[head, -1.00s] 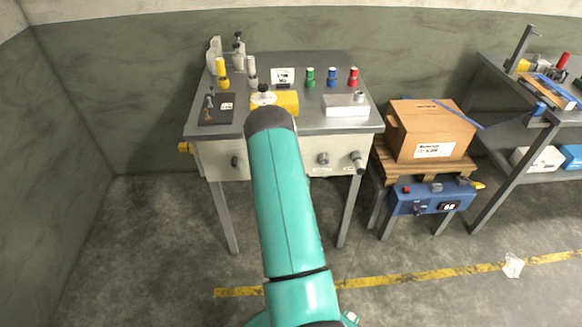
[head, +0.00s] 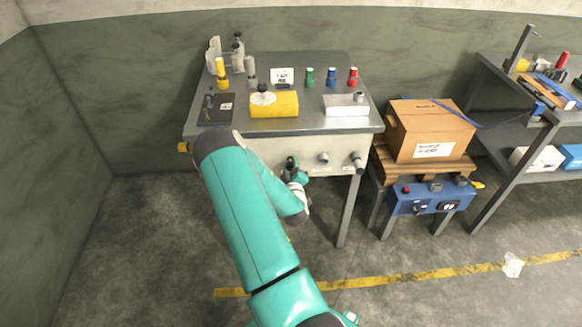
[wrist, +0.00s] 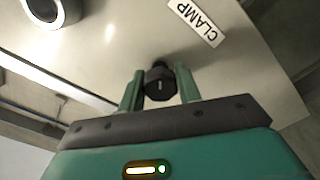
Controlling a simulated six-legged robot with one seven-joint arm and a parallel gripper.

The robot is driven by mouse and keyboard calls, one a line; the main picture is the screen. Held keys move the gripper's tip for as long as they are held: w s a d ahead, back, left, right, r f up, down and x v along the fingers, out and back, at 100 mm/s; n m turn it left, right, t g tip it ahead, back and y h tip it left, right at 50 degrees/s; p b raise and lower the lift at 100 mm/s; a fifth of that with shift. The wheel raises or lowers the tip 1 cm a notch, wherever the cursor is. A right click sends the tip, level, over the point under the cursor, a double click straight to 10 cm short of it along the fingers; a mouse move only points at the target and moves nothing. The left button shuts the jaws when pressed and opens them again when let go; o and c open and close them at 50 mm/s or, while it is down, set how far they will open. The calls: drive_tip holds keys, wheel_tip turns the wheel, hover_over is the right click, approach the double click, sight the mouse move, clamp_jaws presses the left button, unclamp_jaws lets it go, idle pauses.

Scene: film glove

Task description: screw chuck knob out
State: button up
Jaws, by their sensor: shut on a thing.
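In the wrist view a dark faceted knob (wrist: 160,83) stands out from a pale panel, beside a white label (wrist: 197,20) reading CLAMP. My gripper (wrist: 161,88) is shut on this knob, one finger on each side. In the head view my gripper (head: 292,172) is at the front panel (head: 270,150) of the grey bench, partly hidden by my arm. Two grey knobs stand farther right on that panel, one near the middle (head: 323,158) and one at the right end (head: 357,161). I cannot read a chuck label.
The bench top (head: 300,65) carries a yellow block (head: 285,104), a white block (head: 346,106), a black board (head: 216,109) and green, blue and red pegs. A cardboard box (head: 430,130) on a pallet stands right. A round white-rimmed fitting (wrist: 44,12) is near the knob.

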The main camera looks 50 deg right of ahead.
drive_tip(key=n, duration=0.4)
drive_tip(key=shift+w+r+n, duration=0.1)
drive_tip(key=shift+w+n, duration=0.05)
drive_tip(key=shift+n, duration=0.25)
drive_tip(key=n, duration=0.3)
drive_tip(key=shift+n, duration=0.3)
drive_tip(key=n, duration=0.4)
drive_tip(key=shift+r+n, duration=0.1)
drive_tip(key=shift+n, duration=1.8)
drive_tip(key=o, duration=1)
drive_tip(key=shift+c, duration=0.2)
